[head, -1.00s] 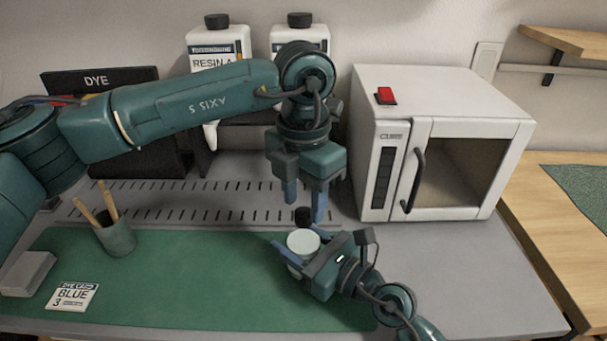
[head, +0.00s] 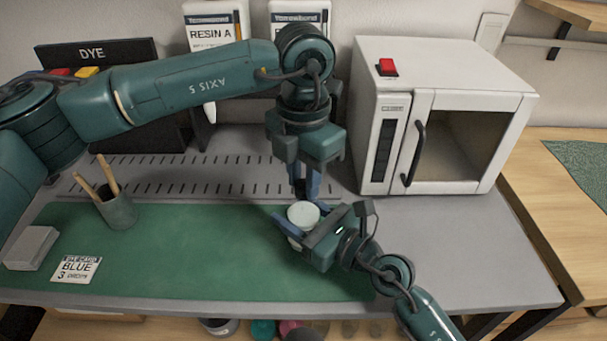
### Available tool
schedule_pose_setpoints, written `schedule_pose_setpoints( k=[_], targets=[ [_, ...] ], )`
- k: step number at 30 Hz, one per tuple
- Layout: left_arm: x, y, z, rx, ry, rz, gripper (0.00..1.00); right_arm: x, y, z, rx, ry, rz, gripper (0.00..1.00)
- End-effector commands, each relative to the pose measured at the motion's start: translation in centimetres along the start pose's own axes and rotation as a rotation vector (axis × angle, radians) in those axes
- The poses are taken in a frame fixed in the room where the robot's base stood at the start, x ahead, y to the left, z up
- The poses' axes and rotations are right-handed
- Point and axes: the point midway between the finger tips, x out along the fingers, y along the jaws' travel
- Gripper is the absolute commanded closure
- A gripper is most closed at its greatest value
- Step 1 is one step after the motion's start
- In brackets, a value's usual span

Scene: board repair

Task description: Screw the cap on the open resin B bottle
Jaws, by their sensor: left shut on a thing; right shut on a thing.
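My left gripper (head: 305,189) points down, its blue fingers shut on a small dark cap that is mostly hidden between them. My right gripper (head: 294,226) is shut on a small white round container (head: 302,214) with a pale top, just in front of the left fingertips.
A white oven-like box (head: 460,75) stands to the right of the grippers. A dye rack (head: 97,53) stands back left. The mat's middle is clear.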

Motion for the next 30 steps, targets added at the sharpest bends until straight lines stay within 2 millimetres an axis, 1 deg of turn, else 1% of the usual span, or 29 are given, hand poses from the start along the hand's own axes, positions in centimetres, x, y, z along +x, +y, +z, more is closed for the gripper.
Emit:
schedule_pose_setpoints(
  k=[7, 8, 17, 25, 28, 30],
  targets=[
    [0.0, 0.0, 0.0, 0.008, 0.000, 0.001, 1.00, 0.0, 0.0, 0.0, 0.000, 0.000, 0.000, 1.00],
    [0.0, 0.0, 0.0, 0.008, 0.000, 0.001, 0.74, 0.0, 0.0, 0.0, 0.000, 0.000, 0.000, 1.00],
    [0.0, 0.0, 0.0, 0.008, 0.000, 0.001, 0.50, 0.0, 0.0, 0.0, 0.000, 0.000, 0.000, 1.00],
    [-0.2, 0.0, 0.0, 0.008, -0.001, 0.001, 0.50, 0.0, 0.0, 0.0, 0.000, 0.000, 0.000, 1.00],
    [-1.1, 0.1, 0.1, 0.007, -0.002, 0.003, 0.50, 0.0, 0.0, 0.0, 0.000, 0.000, 0.000, 1.00],
    [-2.2, 0.0, 0.1, 0.007, -0.003, 0.002, 0.50, 0.0, 0.0, 0.0, 0.000, 0.000, 0.000, 1.00]
  ],
)
